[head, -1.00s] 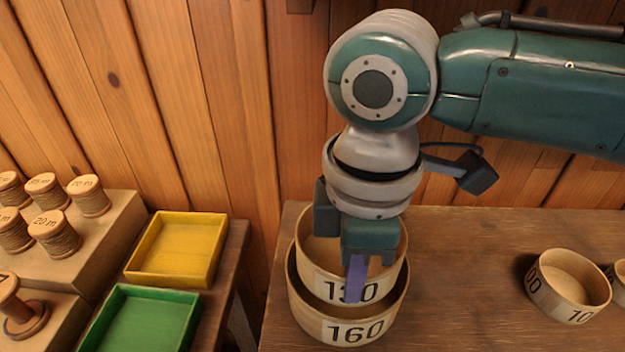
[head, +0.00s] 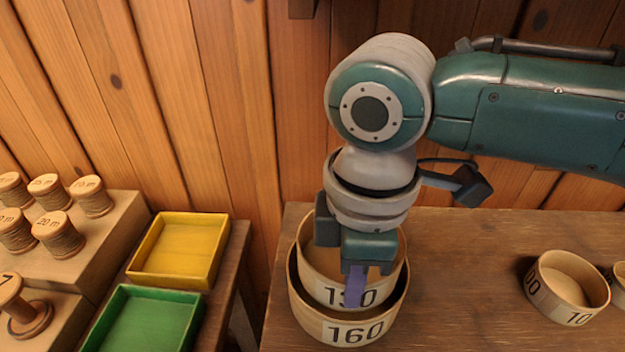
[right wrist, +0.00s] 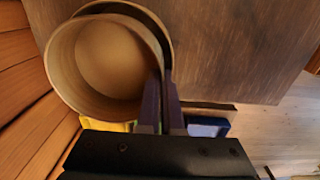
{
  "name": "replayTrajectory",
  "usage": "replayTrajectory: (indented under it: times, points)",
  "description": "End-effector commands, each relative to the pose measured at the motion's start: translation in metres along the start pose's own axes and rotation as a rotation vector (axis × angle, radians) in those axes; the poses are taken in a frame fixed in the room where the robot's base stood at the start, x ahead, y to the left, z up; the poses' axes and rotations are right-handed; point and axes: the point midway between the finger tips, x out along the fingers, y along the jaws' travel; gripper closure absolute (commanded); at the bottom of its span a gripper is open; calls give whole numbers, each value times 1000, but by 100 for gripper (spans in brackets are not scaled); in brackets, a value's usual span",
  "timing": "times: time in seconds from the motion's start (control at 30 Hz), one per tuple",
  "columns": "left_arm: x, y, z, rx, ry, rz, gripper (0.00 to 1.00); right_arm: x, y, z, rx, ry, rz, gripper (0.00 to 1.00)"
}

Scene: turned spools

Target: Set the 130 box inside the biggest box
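The 130 box (head: 318,262), a round pale wooden box, is inside the upper part of the 160 box (head: 312,322). Its lower wall is hidden behind the 160 box's front rim, and its own rim stands above it. The 160 box, the biggest round box in view, stands on the brown table. My right gripper (head: 355,288) points down, shut on the 130 box's front wall, with one finger outside. The right wrist view shows both fingers (right wrist: 162,105) at the wall of the 130 box (right wrist: 105,60). Whether its base touches the 160 box's floor is hidden. My left gripper is not in view.
A smaller round box (head: 567,285) stands on the table (head: 470,270) at the right, with another cut off beside it. A yellow tray (head: 180,250), a green tray (head: 145,325) and several thread spools (head: 58,235) are at the left. The table between the boxes is clear.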

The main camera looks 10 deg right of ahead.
Motion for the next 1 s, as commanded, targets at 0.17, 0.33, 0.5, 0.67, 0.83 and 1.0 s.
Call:
replayTrajectory:
  times: [0.17,0.33,0.5,0.67,0.83,1.0]
  points:
    - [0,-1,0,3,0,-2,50,0,0,0,0,0,1,100]
    - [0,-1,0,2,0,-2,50,0,0,0,-1,0,0,92]
    - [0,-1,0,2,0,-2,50,0,0,0,-1,0,0,73]
    - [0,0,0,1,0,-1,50,0,0,0,-1,0,0,62]
    - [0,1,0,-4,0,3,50,0,0,0,-1,-1,0,56]
    - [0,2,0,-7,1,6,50,0,0,0,-1,-1,0,37]
